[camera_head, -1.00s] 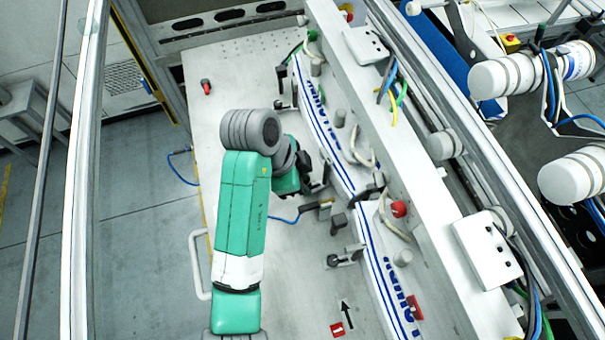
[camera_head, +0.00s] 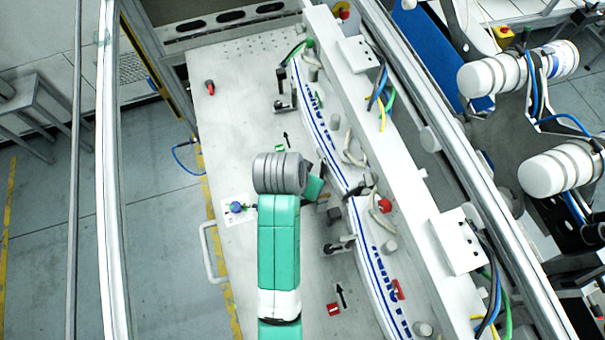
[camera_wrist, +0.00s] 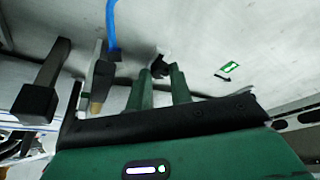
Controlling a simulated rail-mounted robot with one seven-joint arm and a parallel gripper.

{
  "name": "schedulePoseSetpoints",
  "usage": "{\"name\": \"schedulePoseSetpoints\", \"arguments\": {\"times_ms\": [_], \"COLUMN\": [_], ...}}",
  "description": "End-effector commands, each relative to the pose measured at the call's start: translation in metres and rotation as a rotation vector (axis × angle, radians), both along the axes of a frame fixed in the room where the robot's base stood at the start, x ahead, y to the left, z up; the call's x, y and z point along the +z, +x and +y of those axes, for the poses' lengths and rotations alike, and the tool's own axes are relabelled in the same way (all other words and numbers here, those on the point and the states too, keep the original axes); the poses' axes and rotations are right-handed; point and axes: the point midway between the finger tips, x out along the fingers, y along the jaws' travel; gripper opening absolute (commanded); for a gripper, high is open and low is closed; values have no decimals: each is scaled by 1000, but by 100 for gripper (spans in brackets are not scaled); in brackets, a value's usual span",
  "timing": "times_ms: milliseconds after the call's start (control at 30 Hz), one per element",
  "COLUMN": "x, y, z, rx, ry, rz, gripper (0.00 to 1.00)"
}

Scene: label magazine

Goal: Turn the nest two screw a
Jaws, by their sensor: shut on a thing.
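In the wrist view, the two green fingers of my gripper (camera_wrist: 161,72) are shut on a small dark screw head (camera_wrist: 160,64), which stands out of the pale plate between the fingertips. Most of the screw is hidden by the fingers. In the head view, my arm covers the fingertips and the screw. Beside my gripper in the wrist view are a dark clamp post (camera_wrist: 40,92) and a brass-tipped clamp part (camera_wrist: 102,82). The clamp (camera_head: 340,245) nearest my arm also shows in the head view.
A green label (camera_head: 279,149) and a red label (camera_head: 334,309), each beside a black arrow, lie on the plate. White blue-striped parts (camera_head: 323,125) run along the right. A small red knob (camera_head: 210,88) stands at the back left.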

Motion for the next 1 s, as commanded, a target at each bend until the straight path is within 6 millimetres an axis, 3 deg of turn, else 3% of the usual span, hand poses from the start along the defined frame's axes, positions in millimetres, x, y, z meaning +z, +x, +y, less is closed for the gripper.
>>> {"name": "schedulePoseSetpoints", "arguments": {"times_ms": [500,1000], "x": [1,1], "y": [-1,-1], "z": [-5,-7], "rx": [450,671], "ry": [0,-1], "rz": [-3,-2], "gripper": [0,0]}}
